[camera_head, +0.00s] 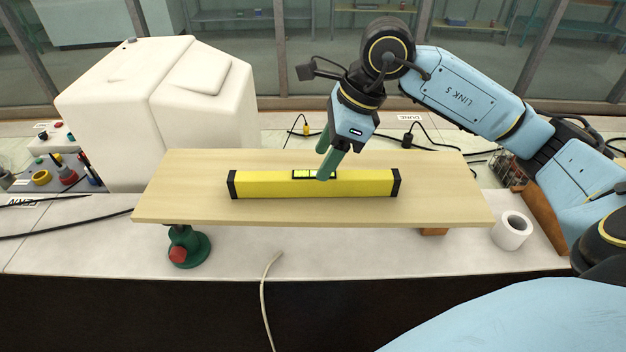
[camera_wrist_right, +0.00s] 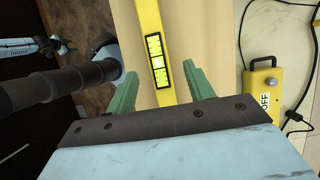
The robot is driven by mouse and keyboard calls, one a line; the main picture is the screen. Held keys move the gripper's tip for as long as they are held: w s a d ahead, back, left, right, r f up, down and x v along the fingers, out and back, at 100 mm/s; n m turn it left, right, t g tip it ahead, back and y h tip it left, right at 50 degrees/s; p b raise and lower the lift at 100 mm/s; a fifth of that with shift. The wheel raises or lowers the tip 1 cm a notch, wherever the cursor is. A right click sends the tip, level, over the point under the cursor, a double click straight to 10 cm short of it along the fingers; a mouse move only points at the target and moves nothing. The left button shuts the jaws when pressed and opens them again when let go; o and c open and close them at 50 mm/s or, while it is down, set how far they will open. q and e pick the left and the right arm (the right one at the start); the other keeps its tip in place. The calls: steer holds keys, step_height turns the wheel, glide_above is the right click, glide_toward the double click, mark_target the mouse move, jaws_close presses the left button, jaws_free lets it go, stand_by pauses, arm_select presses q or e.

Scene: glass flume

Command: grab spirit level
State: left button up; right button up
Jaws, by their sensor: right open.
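The yellow spirit level (camera_head: 270,185) with black end caps lies flat, left to right, on a light wooden board (camera_head: 200,205). Its vial window shows near its middle. My right gripper (camera_head: 327,172) is above the middle of the level, with green fingers pointing down at the vial. In the right wrist view the level (camera_wrist_right: 148,22) runs between the two spread green fingers of my open gripper (camera_wrist_right: 160,88), with gaps on both sides and nothing held. I cannot tell from these views how far the fingertips are above the board.
The board rests on a green jack (camera_head: 188,247) at left and a wooden block (camera_head: 433,232) at right. A white tank (camera_head: 150,110) stands behind left. A white tape roll (camera_head: 512,230) is at right. A yellow control box (camera_wrist_right: 262,88) with cables lies behind the board.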

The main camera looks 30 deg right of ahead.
mark_target(314, 184)
steer(key=shift+s+p+x, duration=0.2)
steer(key=shift+p+x, duration=0.15)
steer(key=shift+x, duration=0.8)
steer(key=x, duration=0.3)
steer(key=shift+w+a+f, duration=0.1)
steer(key=shift+f, duration=0.2)
arm_select(q)
steer(key=w, duration=0.1)
steer(key=w+r, duration=0.1)
steer(key=w, duration=0.1)
steer(key=shift+d+r+t, duration=0.1)
steer(key=shift+r+t, duration=0.1)
steer(key=shift+t, duration=0.1)
arm_select(e)
jaws_close()
